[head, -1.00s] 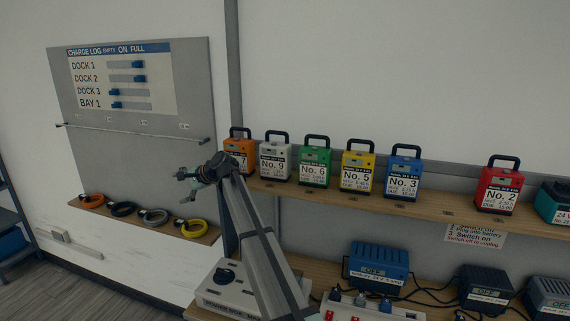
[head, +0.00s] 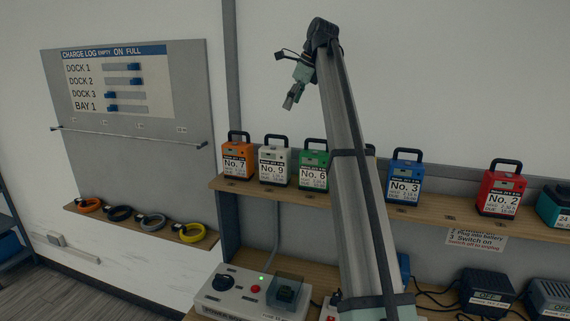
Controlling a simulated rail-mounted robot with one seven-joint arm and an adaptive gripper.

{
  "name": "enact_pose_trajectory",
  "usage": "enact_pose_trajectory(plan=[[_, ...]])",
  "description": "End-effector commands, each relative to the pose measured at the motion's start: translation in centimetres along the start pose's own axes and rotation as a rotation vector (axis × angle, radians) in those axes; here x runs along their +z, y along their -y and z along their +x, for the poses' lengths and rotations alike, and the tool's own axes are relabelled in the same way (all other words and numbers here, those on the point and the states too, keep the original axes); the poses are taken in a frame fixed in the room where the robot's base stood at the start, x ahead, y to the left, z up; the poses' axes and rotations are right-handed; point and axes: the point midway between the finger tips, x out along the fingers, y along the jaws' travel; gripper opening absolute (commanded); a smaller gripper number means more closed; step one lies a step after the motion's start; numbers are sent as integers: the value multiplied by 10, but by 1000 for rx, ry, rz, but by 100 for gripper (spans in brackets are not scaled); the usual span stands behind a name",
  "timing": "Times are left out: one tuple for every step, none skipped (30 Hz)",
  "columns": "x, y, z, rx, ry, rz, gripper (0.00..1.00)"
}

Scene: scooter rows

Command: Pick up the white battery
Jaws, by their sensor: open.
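The white battery (head: 274,166), labelled No. 9, stands upright on the wooden shelf, with a black carry handle on top. It is between the orange No. 7 battery (head: 238,162) and the green No. 6 battery (head: 314,170). My gripper (head: 290,101) is open and empty. In the picture it is above and slightly right of the white battery, with its fingers pointing downward and clear of the handle. My arm crosses the shelf to the right of the green battery and hides most of the yellow No. 5 battery.
The blue No. 3 battery (head: 404,182) and red No. 2 battery (head: 500,194) stand further right on the shelf (head: 450,212). A grey tester box (head: 240,293) and chargers (head: 485,290) are on the bench below. A charge log board (head: 120,80) hangs at left.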

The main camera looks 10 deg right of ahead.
Motion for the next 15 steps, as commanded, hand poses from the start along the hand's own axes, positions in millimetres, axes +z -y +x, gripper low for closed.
enact_pose_trajectory(plan=[[-4,0,-2,7,-15,25,92],[-6,-1,-2,10,-22,36,92],[-8,-2,-1,13,-27,45,92],[-9,-2,0,14,-29,48,92],[-9,-2,3,15,-29,49,92],[-9,-2,6,14,-28,47,92],[-10,-2,9,14,-28,46,92],[-10,-2,12,14,-27,46,92],[-10,-2,16,14,-27,45,92],[-10,-2,19,14,-27,45,92],[-10,-2,23,14,-27,44,92],[-10,-2,27,14,-26,43,92],[-11,-3,35,14,-26,43,92],[-11,-3,42,14,-26,43,92],[-11,-3,50,14,-26,43,92]])
